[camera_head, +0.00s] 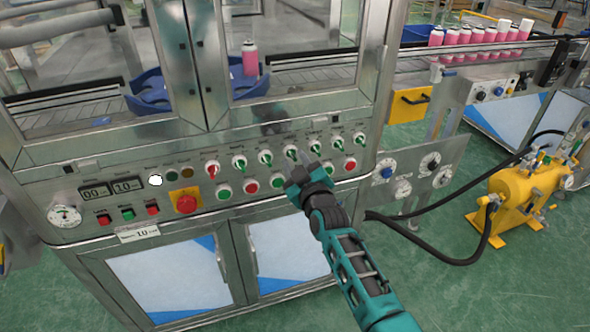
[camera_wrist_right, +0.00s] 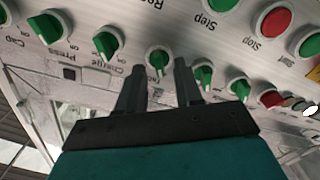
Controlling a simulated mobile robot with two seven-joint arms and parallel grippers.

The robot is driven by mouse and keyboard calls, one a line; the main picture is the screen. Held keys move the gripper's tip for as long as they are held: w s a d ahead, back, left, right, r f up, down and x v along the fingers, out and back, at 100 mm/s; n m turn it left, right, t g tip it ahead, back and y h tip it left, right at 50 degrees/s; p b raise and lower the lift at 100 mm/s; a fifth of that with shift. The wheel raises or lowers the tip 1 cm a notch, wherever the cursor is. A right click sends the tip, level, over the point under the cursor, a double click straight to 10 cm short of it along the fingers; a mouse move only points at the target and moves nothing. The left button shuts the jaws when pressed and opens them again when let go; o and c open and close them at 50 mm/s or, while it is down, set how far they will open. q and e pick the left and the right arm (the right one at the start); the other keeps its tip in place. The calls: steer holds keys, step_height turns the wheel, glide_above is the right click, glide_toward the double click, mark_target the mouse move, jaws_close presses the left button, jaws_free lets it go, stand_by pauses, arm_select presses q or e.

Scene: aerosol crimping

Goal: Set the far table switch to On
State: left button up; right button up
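A row of rotary switches runs along the machine's control panel (camera_head: 130,166). The leftmost switch (camera_head: 212,169) has a red handle; the others have green ones. My right gripper (camera_head: 296,172) is in front of the panel, just below a green switch (camera_head: 291,152) in the middle of the row. In the right wrist view that green switch (camera_wrist_right: 158,60) appears between the tips of my open right gripper (camera_wrist_right: 159,66), with gaps on both sides. Contact cannot be told. I cannot read which switch is labelled far table. My left gripper is not in view.
Green and red push buttons (camera_head: 250,187) sit below the switches. A red emergency stop (camera_head: 186,203) is further left. A yellow pump unit (camera_head: 525,195) with black hoses stands at right. Pink bottles (camera_head: 465,36) stand on the conveyor behind.

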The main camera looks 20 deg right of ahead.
steer(key=shift+w, duration=0.45)
steer(key=shift+r, duration=0.1)
jaws_close()
